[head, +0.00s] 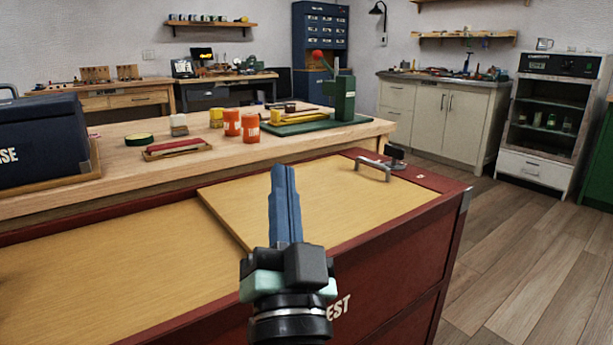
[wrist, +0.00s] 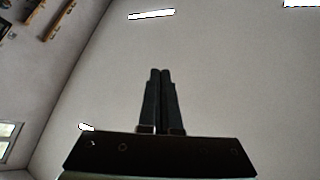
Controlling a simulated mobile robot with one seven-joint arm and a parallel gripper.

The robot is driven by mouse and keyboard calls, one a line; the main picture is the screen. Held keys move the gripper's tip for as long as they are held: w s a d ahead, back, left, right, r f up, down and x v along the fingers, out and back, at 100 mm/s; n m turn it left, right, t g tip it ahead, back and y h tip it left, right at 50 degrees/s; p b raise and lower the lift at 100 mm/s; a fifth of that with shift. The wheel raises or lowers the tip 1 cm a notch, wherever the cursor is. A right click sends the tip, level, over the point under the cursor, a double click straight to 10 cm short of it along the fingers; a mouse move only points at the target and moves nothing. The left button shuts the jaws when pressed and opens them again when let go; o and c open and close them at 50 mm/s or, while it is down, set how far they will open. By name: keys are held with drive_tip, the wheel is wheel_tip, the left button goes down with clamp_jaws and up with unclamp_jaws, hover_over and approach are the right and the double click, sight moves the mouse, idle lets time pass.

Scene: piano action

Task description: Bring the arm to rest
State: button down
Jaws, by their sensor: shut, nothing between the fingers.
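My gripper (head: 283,170) points upward in the lower middle of the head view, in front of a red chest with wooden panels on top. Its two blue-grey fingers are together with nothing between them. In the wrist view the shut fingers (wrist: 161,72) stand out against a plain pale surface, apart from any object. My gripper appears to touch nothing.
The red chest (head: 452,185) has a metal handle (head: 373,168) on its wooden top. Behind it a workbench (head: 120,150) bears orange jars (head: 232,123), a green press (head: 345,97) and a dark blue case (head: 40,140). Open wooden floor (head: 520,245) lies at right.

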drive_tip(key=s+d+r+n+t+h+p, duration=0.1)
drive_tip(key=s+r+n+t+h+p, duration=0.15)
drive_tip(key=s+r, duration=0.7)
drive_tip(key=s+d+r+n+t+h+p, duration=0.1)
drive_tip(key=s+d+r+n+p, duration=0.2)
drive_tip(key=r, duration=1.2)
wheel_tip(320, 180, up, 36)
drive_tip(key=a+p, duration=0.1)
drive_tip(key=p, duration=3.5)
drive_tip(key=shift+a+m+y+p, duration=0.3)
drive_tip(key=shift+m+y+p, duration=0.1)
drive_tip(key=shift+m+y, duration=0.05)
drive_tip(key=shift+f, duration=0.1)
